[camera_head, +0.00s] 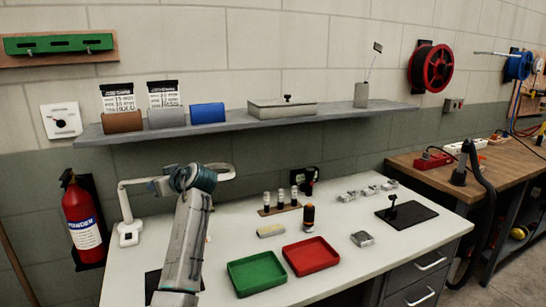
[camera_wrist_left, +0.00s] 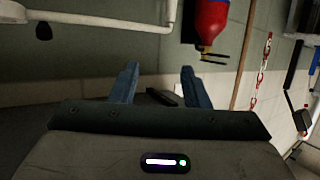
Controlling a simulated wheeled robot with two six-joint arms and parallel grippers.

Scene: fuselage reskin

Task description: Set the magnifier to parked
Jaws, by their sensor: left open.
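The magnifier is a white jointed lamp with a ring-shaped head (camera_head: 222,171) and a base (camera_head: 129,233) on the left end of the white workbench. Its upright post leans up from the base, and my left arm hides part of its boom. My left gripper (camera_wrist_left: 157,85) is open, with two blue fingers apart and nothing between them. In the head view my left arm rises in front of the magnifier, and the fingertips cannot be made out. A white bar crosses the top of the left wrist view; I cannot tell whether it belongs to the magnifier. My right gripper is not in view.
A red fire extinguisher (camera_head: 83,220) hangs on the wall left of the bench. A green tray (camera_head: 257,273) and a red tray (camera_head: 311,256) lie at the front. A grey shelf (camera_head: 235,126) runs above. Several small parts stand at the back.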

